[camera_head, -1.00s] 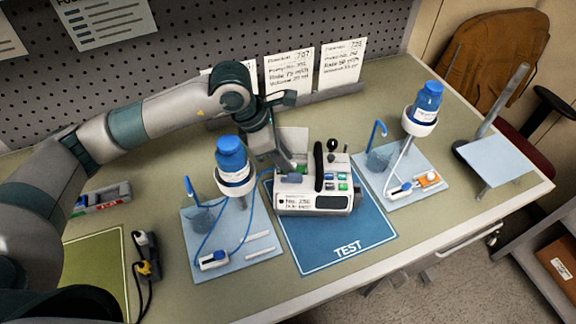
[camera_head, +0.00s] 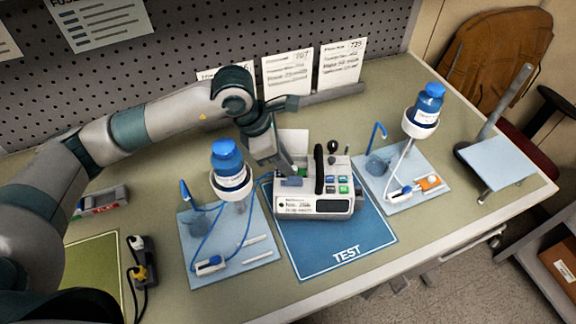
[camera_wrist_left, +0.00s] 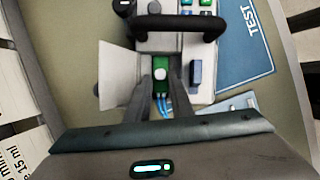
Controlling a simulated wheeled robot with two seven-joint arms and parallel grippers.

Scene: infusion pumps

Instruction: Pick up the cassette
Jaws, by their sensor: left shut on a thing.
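The cassette (camera_wrist_left: 161,82) is a small green block with a white round disc, seen in the left wrist view. Blue tubing runs from it towards my wrist. My left gripper (camera_wrist_left: 163,88) is shut on it, one finger on each side. In the head view my left gripper (camera_head: 288,170) reaches down to the left part of the white pump (camera_head: 312,206), and the cassette is hard to make out there. The pump's pale door (camera_wrist_left: 116,74) stands open beside the cassette. I cannot tell whether the cassette sits in the pump or is clear of it. My right gripper is not in view.
The pump stands on the blue TEST mat (camera_head: 345,262). A stand with a blue-capped bottle (camera_head: 228,170) is close to its left, another bottle (camera_head: 428,105) to its right. An orange cassette (camera_head: 430,183) lies on the right stand's base. A black handle (camera_head: 319,165) rises from the pump.

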